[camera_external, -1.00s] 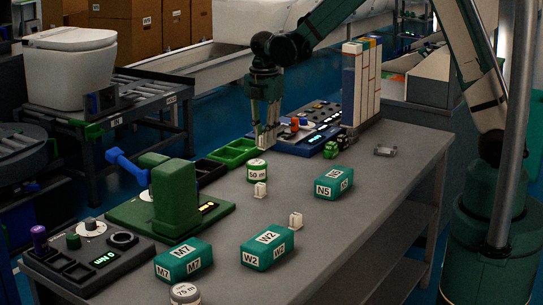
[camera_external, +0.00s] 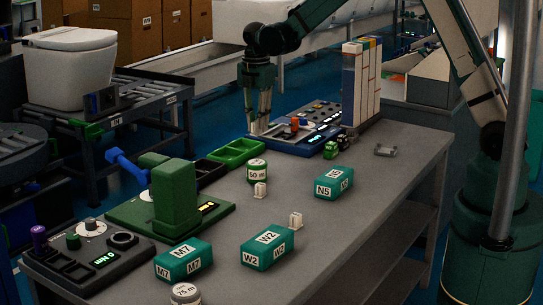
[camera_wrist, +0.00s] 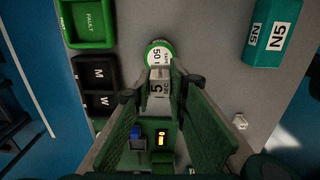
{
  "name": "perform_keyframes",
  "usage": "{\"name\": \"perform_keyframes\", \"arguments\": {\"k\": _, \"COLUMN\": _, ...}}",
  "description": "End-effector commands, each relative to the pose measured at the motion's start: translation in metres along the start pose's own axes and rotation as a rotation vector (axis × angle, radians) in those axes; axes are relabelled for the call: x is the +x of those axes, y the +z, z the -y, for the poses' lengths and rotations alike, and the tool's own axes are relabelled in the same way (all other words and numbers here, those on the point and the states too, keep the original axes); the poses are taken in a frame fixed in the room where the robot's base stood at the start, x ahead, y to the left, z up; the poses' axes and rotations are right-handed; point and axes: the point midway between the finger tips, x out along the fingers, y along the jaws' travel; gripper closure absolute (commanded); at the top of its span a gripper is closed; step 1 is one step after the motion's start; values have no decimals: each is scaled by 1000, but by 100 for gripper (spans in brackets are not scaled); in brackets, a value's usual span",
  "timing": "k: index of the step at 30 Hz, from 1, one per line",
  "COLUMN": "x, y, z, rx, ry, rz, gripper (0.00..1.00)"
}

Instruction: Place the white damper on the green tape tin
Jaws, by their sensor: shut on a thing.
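My gripper (camera_external: 258,129) is raised above the table, beyond the green tape tin (camera_external: 257,171) in the external view. In the wrist view its fingers (camera_wrist: 160,90) close on a small pale block marked 5, the white damper (camera_wrist: 159,88). In the external view the damper is hard to tell from the pale fingertips. The tin, with a white "50 m" label, stands upright on the table; it also shows in the wrist view (camera_wrist: 159,48), just above the damper and partly hidden by it.
Two other small white pieces stand on the table, one (camera_external: 260,190) in front of the tin and one (camera_external: 296,220) nearer. Teal boxes N5 (camera_external: 333,183), W2 (camera_external: 267,251) and M7 (camera_external: 183,260) lie around. A green bin (camera_external: 235,153) and green press (camera_external: 175,203) stand left.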

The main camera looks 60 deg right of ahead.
Motion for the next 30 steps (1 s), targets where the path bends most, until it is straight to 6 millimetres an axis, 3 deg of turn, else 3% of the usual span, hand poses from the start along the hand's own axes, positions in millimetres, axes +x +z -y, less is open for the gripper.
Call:
{"name": "perform_keyframes", "arguments": {"k": 12, "x": 51, "y": 0, "z": 0, "rx": 0, "ry": 0, "rz": 0, "gripper": 96}}
{"name": "perform_keyframes", "arguments": {"k": 30, "x": 68, "y": 0, "z": 0, "rx": 0, "ry": 0, "rz": 0, "gripper": 95}}
